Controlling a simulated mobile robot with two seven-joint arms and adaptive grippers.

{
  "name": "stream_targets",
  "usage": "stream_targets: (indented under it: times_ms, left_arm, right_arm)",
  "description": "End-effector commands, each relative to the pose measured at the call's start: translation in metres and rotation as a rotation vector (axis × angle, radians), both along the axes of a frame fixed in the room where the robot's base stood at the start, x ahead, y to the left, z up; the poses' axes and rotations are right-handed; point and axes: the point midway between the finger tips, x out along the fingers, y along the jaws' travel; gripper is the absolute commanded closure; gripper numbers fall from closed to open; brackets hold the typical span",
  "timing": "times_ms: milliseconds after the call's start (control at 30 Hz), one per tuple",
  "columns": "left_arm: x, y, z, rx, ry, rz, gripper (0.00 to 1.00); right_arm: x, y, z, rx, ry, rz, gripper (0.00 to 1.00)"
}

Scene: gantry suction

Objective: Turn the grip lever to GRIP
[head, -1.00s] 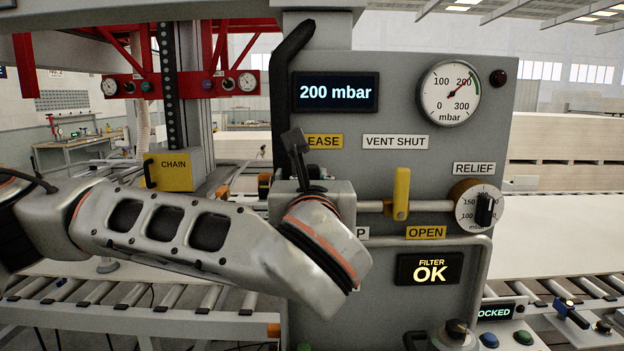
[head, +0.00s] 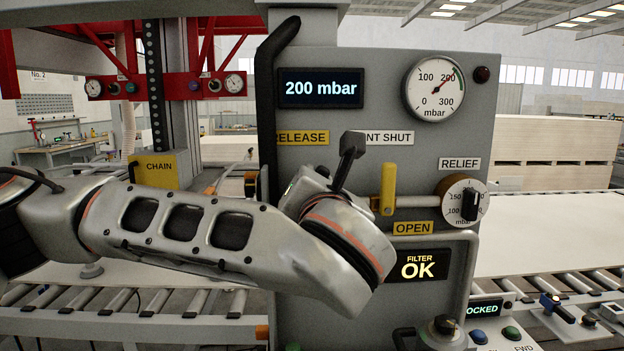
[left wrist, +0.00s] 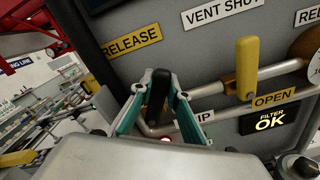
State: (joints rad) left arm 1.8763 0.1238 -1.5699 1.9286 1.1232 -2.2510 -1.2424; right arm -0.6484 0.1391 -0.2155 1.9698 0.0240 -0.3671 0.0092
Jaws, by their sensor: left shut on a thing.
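In the left wrist view my left gripper (left wrist: 160,78) is shut on the black grip lever (left wrist: 157,94), with one teal-lined finger on each side of it. The lever's handle stands roughly upright in that view. The RELEASE label (left wrist: 132,40) is above and to its left. The GRIP label (left wrist: 203,116) is to its right, lower down, and only its last letters show. In the head view the RELEASE label (head: 302,138) shows, but my left wrist hides the lever, the fingertips and the GRIP label. My right gripper is in neither view.
A yellow vent lever (head: 388,188) stands upright just right of my wrist, between the VENT SHUT and OPEN labels. A relief knob (head: 468,204) is beyond it. The display (head: 321,88) reads 200 mbar and the filter display (head: 418,265) reads OK. A pipe runs below the vent lever.

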Motion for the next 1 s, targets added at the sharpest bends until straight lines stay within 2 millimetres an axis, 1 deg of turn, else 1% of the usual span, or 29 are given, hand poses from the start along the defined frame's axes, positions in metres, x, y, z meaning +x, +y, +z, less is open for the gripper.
stream_targets:
  times_ms: [233, 667, 700, 733, 1000]
  left_arm:
    - [-0.0002, -0.0035, -0.0027, 0.062, 0.001, 0.000, 1.00]
    - [-0.0002, -0.0038, -0.0032, 0.070, 0.002, -0.001, 1.00]
    - [-0.0002, -0.0038, -0.0032, 0.070, 0.002, -0.001, 0.74]
    - [-0.0002, -0.0039, -0.0031, 0.070, 0.002, -0.001, 0.67]
    - [-0.0001, -0.0036, -0.0027, 0.069, 0.001, -0.001, 0.67]
  right_arm:
    - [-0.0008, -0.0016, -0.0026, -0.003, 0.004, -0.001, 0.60]
    - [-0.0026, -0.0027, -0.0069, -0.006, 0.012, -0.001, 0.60]
    - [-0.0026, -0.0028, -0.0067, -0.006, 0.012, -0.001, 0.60]
    - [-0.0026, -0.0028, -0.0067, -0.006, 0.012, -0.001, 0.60]
    - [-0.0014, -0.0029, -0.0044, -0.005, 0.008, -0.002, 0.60]
